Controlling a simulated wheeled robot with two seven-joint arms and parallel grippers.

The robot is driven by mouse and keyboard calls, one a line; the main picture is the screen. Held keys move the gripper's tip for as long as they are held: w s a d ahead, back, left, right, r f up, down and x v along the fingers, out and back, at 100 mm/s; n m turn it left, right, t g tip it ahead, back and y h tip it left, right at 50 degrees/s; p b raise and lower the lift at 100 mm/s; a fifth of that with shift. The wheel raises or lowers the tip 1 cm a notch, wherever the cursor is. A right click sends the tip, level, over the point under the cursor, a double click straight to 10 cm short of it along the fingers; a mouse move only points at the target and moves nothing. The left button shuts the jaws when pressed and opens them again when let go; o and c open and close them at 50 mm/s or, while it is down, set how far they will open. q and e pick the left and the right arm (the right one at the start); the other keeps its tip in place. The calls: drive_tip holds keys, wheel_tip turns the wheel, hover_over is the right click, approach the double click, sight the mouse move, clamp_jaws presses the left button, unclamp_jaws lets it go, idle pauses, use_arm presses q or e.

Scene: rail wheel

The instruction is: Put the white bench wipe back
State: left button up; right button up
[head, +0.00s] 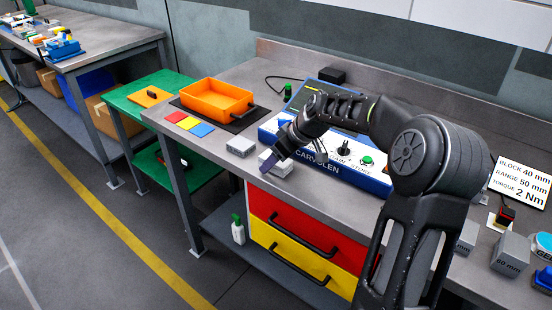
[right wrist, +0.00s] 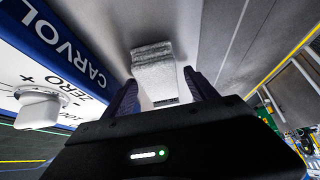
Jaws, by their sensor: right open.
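A small white piece (head: 283,170), which looks like the white bench wipe, lies on the grey bench in front of the blue console. One finger of my right gripper (head: 294,160) partly hides it in the head view. In the right wrist view, my right gripper (right wrist: 163,88) is open, its two dark fingers apart. A pale, rough-topped piece (right wrist: 153,72) shows just beyond and between the fingertips; I cannot tell whether it is all one thing or whether a finger touches it. My left gripper is not in view.
An orange tray (head: 217,98) and coloured cards (head: 189,124) are farther left. Red and yellow drawers (head: 300,232) are below.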

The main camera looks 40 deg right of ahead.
drive_tip(key=shift+r, duration=0.2)
drive_tip(key=shift+s+d+r, duration=0.15)
drive_tip(key=shift+s+r, duration=0.05)
drive_tip(key=shift+r, duration=0.05)
drive_tip(key=b+v, duration=0.1)
drive_tip(key=v, duration=1)
